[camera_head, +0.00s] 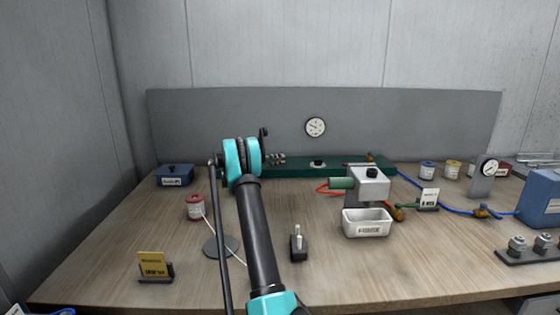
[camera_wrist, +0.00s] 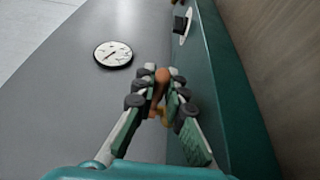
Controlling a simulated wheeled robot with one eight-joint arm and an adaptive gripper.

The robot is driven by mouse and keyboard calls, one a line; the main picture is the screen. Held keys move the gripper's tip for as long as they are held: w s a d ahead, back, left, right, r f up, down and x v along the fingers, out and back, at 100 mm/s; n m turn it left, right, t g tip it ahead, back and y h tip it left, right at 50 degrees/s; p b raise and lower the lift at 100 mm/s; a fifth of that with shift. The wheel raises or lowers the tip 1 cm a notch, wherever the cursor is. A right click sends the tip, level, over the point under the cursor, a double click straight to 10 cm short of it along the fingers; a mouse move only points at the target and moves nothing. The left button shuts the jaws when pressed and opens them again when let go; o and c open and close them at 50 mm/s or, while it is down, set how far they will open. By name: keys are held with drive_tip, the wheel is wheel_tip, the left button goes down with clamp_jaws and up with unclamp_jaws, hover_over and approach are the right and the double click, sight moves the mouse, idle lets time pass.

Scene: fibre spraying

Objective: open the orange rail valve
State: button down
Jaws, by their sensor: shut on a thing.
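The orange rail valve (camera_wrist: 162,76) shows in the wrist view as a small orange-brown handle with a rounded end, at the green rail. A yellowish part lies just below it. My gripper (camera_wrist: 160,82) has its fingers closed around the handle, one on each side. The green rail (camera_wrist: 222,92) runs down the right of the wrist view. In the head view the rail (camera_head: 340,170) lies along the back of the table, and my gripper reaches its left part. There my wrist hides most of the valve, so its angle is hard to tell.
A round gauge (camera_head: 315,127) is on the grey back panel (camera_head: 420,120). A grey block (camera_head: 368,184) and a white tray (camera_head: 366,223) stand right of my arm. A red-topped spool (camera_head: 195,207) and a blue box (camera_head: 175,175) are at left.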

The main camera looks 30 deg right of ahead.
drive_tip(key=shift+a, duration=0.1)
drive_tip(key=c, duration=1.6)
unclamp_jaws()
drive_tip(key=shift+o, duration=0.2)
drive_tip(key=a, duration=0.4)
drive_tip(key=w+a, duration=0.1)
drive_tip(key=a, duration=0.7)
drive_tip(key=shift+w, duration=0.2)
